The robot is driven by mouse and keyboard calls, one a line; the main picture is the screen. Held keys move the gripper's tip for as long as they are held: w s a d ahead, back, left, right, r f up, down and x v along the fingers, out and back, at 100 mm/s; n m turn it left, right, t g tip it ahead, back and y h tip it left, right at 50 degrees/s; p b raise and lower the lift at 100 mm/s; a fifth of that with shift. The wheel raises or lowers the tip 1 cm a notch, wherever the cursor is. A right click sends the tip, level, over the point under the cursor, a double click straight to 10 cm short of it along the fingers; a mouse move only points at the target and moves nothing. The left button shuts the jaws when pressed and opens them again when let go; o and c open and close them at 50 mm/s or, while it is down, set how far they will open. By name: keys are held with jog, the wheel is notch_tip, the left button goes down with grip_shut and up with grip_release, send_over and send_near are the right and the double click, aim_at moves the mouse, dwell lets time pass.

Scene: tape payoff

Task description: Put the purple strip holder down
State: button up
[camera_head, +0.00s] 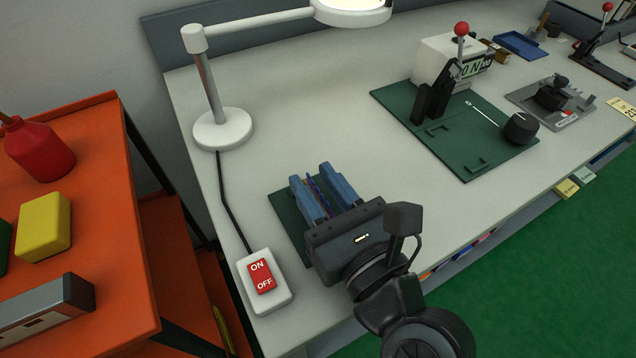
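The purple strip holder (319,192) shows as a narrow purple and dark piece with a thin reddish line, between the two blue fingers of my gripper (313,178). The fingers lie close along both its sides and appear shut on it. Most of it is hidden by the fingers and the dark gripper body. A dark green mat (287,211) lies on the grey bench (290,120) under the gripper. I cannot tell whether the holder touches the mat or hangs above it.
A white switch box (280,296) with a red ON/OFF rocker stands left of my gripper, its cord running to a lamp base (222,130). A larger green board (448,137) carries a device with a red-knobbed lever (461,30). The bench between mat and board is clear.

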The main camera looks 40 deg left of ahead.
jog(key=b+v, duration=0.1)
jog(key=v, duration=1.1)
jog(key=shift+f, duration=0.1)
